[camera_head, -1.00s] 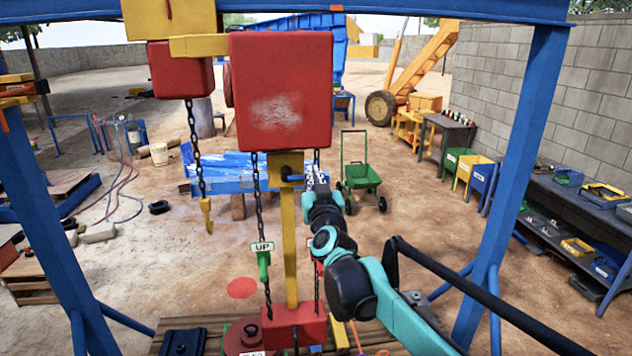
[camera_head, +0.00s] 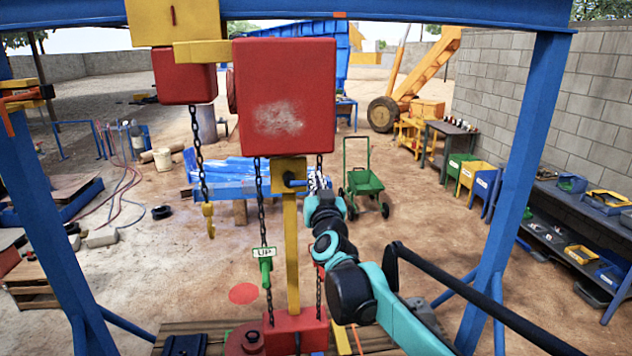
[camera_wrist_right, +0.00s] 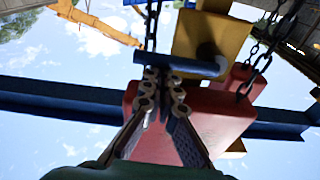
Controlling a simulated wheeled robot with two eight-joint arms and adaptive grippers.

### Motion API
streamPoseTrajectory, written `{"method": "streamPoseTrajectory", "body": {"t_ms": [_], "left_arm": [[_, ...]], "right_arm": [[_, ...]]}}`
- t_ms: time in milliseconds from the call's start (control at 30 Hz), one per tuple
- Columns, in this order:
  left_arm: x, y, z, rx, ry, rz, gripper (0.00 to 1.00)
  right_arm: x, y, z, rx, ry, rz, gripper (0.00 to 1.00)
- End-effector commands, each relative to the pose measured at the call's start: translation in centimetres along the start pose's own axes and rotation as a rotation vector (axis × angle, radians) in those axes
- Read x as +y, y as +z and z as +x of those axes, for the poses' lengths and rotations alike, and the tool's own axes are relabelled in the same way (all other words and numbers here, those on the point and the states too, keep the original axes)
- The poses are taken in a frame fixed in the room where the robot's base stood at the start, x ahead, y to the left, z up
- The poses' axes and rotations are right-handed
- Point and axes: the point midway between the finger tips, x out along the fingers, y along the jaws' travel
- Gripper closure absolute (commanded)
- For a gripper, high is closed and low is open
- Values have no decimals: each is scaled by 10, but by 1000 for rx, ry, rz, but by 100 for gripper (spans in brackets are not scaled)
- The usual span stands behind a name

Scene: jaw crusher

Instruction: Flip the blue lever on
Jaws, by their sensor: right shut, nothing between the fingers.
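The blue lever (camera_head: 294,183) sticks out to the right from a yellow plate (camera_head: 287,168) under the big red block. In the right wrist view the blue lever (camera_wrist_right: 185,64) is a bar bent at its right end, where it meets the yellow plate (camera_wrist_right: 215,40). My right gripper (camera_head: 316,181) is just right of the lever in the head view. In the wrist view its fingers (camera_wrist_right: 161,78) are together and empty, with their tips at the lever's lower edge; I cannot tell whether they touch it. My left gripper is not in view.
The large red block (camera_head: 285,97) hangs above the lever, with chains on both sides and a green UP tag (camera_head: 265,262) on the left one. A yellow post (camera_head: 292,250) runs down to a red base (camera_head: 297,330). Blue frame legs (camera_head: 515,180) stand at both sides.

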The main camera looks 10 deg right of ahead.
Motion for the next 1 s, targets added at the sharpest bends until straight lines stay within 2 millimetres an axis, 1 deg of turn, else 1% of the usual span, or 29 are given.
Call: {"method": "streamPoseTrajectory", "body": {"t_ms": [167, 367, 767, 1000], "left_arm": [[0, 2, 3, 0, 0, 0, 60], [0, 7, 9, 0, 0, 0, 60], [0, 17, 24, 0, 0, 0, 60], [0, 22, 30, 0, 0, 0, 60]], "right_arm": [[1, 4, -1, 0, 6, 48, 100], [2, 12, -2, 0, 22, 161, 100], [2, 36, -5, 0, 74, 532, 100], [-3, 50, -7, -1, 105, 755, 100]]}}
